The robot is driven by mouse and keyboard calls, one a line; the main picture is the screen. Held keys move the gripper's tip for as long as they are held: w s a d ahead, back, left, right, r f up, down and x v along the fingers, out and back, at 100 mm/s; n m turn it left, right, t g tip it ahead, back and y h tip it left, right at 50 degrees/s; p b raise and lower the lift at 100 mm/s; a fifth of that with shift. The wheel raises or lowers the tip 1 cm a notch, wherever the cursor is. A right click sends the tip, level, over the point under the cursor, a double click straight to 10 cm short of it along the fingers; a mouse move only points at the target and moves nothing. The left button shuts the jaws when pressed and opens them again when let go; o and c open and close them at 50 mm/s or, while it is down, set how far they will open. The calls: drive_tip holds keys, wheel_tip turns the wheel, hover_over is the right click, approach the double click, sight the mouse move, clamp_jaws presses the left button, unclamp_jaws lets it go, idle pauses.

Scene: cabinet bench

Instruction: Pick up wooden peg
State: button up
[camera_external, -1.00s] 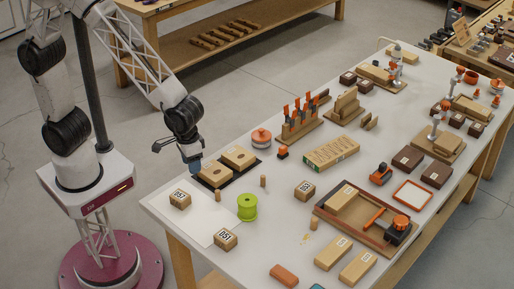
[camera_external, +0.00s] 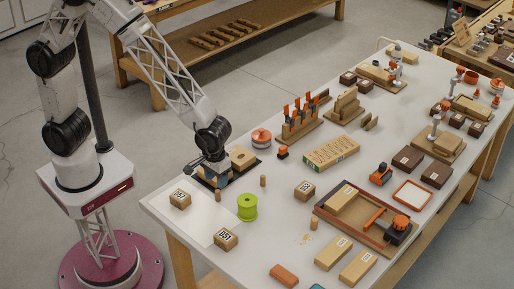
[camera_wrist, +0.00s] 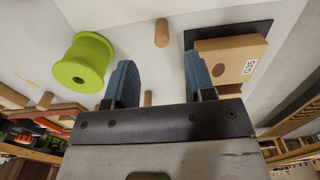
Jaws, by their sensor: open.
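Several small upright wooden pegs stand on the bench; in the external view, one peg (camera_external: 263,181) is right of the dark mat, another peg (camera_external: 217,196) is in front of it, and a third peg (camera_external: 313,225) is near the tray. My gripper (camera_external: 217,181) is low over the left part of the mat. In the wrist view my gripper (camera_wrist: 162,70) has its two blue fingers apart with nothing held. One peg (camera_wrist: 161,33) shows beyond the fingers, another peg (camera_wrist: 147,99) shows between them, partly hidden by the gripper body, and a third peg (camera_wrist: 45,100) is at left.
A green spool (camera_external: 247,207) stands near the pegs. A wooden block (camera_external: 241,157) sits on the dark mat; a labelled block (camera_wrist: 231,58) is close to the right finger in the wrist view. Small labelled boxes (camera_external: 180,199) stand nearby. An orange-lidded jar (camera_external: 261,138) is behind.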

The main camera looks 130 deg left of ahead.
sight(217, 191)
drive_tip(key=shift+f, duration=1.2)
drive_tip(key=shift+s+a+f, duration=0.1)
drive_tip(key=shift+f, duration=2.5)
drive_tip(key=shift+c, duration=0.3)
clamp_jaws()
drive_tip(key=shift+r, duration=0.2)
